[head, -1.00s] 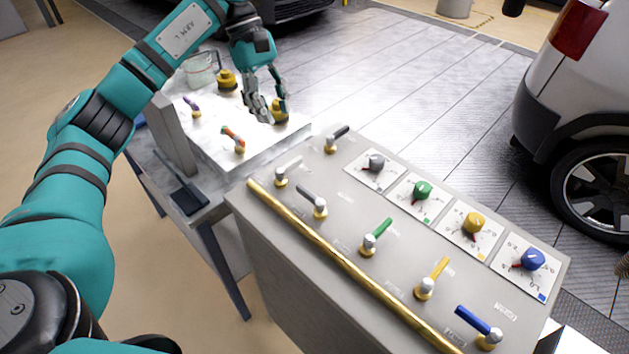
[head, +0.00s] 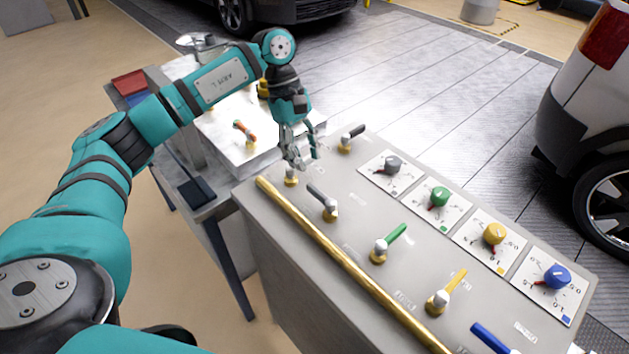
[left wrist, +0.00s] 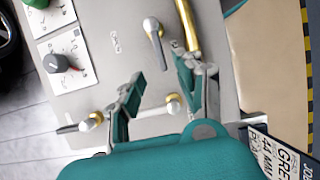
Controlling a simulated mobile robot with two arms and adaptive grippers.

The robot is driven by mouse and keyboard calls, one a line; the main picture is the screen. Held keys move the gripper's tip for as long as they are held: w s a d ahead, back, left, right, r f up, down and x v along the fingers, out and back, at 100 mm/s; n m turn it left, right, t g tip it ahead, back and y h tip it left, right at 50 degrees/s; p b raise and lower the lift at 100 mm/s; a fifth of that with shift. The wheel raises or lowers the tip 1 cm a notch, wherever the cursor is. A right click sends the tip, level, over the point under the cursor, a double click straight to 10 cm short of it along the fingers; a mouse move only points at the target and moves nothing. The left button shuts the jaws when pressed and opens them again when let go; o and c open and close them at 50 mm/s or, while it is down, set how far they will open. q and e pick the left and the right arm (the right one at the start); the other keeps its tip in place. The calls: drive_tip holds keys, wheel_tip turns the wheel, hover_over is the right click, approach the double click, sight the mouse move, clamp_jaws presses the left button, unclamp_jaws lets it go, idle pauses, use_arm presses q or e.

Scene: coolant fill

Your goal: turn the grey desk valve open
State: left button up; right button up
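The grey desk valve, a lever with a dark grey handle on a brass base (head: 320,198), sits on the desk panel near the brass rail. It also shows in the left wrist view (left wrist: 155,40), beyond my fingertips and untouched. My left gripper (head: 301,163) points down over the neighbouring white-handled valve (head: 291,179), whose top it partly hides. In the left wrist view my left gripper (left wrist: 161,82) has its fingers apart. The white handle (left wrist: 158,109) shows between them; contact cannot be told. My right gripper is not in view.
The desk panel (head: 300,225) also carries black (head: 351,136), green (head: 390,241), yellow (head: 447,291) and blue (head: 490,336) levers. Dial knobs line its right side, the grey one (head: 392,163) farthest. A brass rail (head: 340,258) edges the left. A white bench stands behind.

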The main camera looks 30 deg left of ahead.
sight(316, 189)
use_arm(q)
drive_tip(key=p+x, duration=0.1)
drive_tip(key=x, duration=0.6)
drive_tip(key=shift+s+d+p, duration=0.1)
drive_tip(key=shift+p, duration=0.25)
drive_tip(key=shift+d+f, duration=0.15)
drive_tip(key=shift+f, duration=0.35)
drive_tip(key=shift+c, duration=0.2)
clamp_jaws()
